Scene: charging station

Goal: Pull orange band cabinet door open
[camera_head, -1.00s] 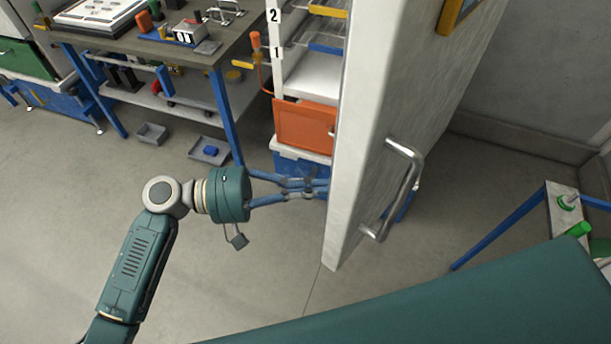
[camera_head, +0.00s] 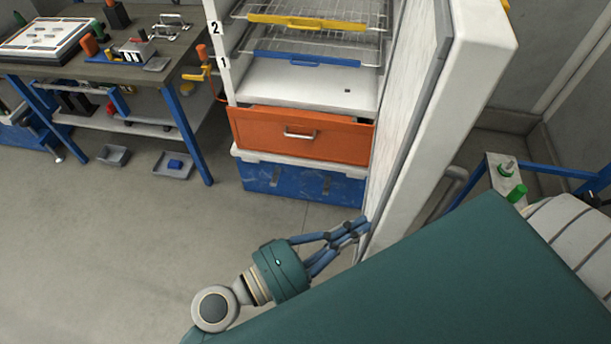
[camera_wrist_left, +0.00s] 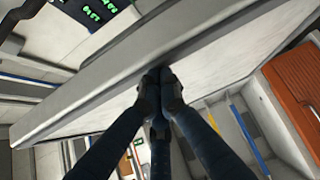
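The thick white cabinet door (camera_head: 432,120) stands wide open in the head view, swung to the right with its inner face and edge showing. Its metal handle (camera_head: 452,182) is partly visible behind the door edge. My left gripper (camera_head: 352,232) is at the door's lower inner side, its fingertips against or very close to the panel. In the left wrist view the blue fingers (camera_wrist_left: 160,85) are drawn together at the pale door (camera_wrist_left: 100,85), with nothing seen between them. My right gripper is not in view. No orange band shows on the door now.
The open cabinet holds wire shelves with yellow (camera_head: 300,21) and blue (camera_head: 300,59) fronts, an orange drawer (camera_head: 270,132) and a blue bin (camera_head: 265,180) below. A workbench (camera_head: 150,70) stands left. Floor in front is clear. A stand with green-capped items (camera_head: 512,190) is right.

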